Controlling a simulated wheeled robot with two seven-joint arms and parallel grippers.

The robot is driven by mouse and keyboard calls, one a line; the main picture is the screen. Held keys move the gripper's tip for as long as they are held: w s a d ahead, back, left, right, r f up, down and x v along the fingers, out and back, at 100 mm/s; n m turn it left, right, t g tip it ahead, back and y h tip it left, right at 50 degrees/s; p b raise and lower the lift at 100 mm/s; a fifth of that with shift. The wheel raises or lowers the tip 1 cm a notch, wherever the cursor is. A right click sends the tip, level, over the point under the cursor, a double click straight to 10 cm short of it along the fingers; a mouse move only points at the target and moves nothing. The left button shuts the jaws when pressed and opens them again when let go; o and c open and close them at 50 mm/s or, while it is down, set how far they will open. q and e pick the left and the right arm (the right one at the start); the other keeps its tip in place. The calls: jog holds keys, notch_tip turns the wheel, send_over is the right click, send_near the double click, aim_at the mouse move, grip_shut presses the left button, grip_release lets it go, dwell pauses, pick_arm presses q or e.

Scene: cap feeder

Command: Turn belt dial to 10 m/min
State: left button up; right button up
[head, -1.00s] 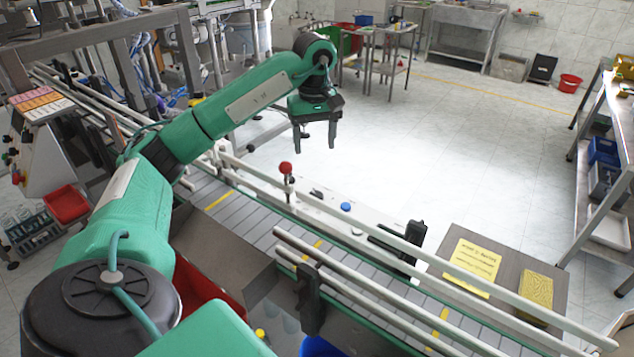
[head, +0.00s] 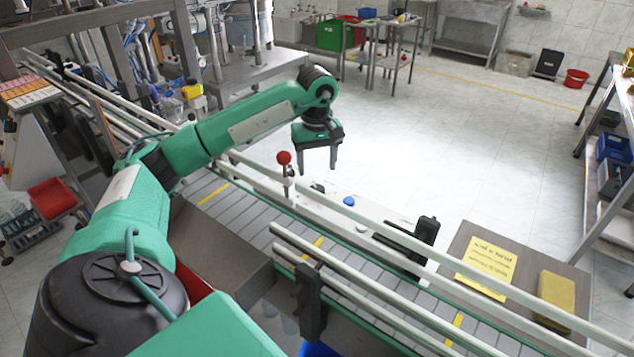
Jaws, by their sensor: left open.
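A small dark knob (head: 318,188), which looks like the belt dial, sits on the white panel (head: 395,216) on the far side of the conveyor. Its scale and pointer are too small to read. My left gripper (head: 316,164) hangs fingers-down above the knob in the picture, its two fingers apart with nothing between them. It appears clear of the knob. A red-ball lever (head: 284,158) stands just left of the gripper. A blue button (head: 349,201) lies right of the knob. My right gripper is out of view.
Pale guide rails (head: 390,316) run along the conveyor belt (head: 235,212). A black bracket (head: 425,232) stands right of the panel. A yellow sign (head: 486,264) and yellow block (head: 556,297) lie on a plate at right. Open floor lies beyond the panel.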

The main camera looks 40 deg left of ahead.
aim_at(317, 188)
pick_arm(q)
notch_tip(317, 188, down, 5)
jog(key=shift+f+p, duration=0.2)
jog(key=shift+p, duration=0.2)
jog(key=shift+f, duration=0.65)
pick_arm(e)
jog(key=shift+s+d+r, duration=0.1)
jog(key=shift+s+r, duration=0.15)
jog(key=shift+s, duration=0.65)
pick_arm(q)
jog(key=c, duration=1)
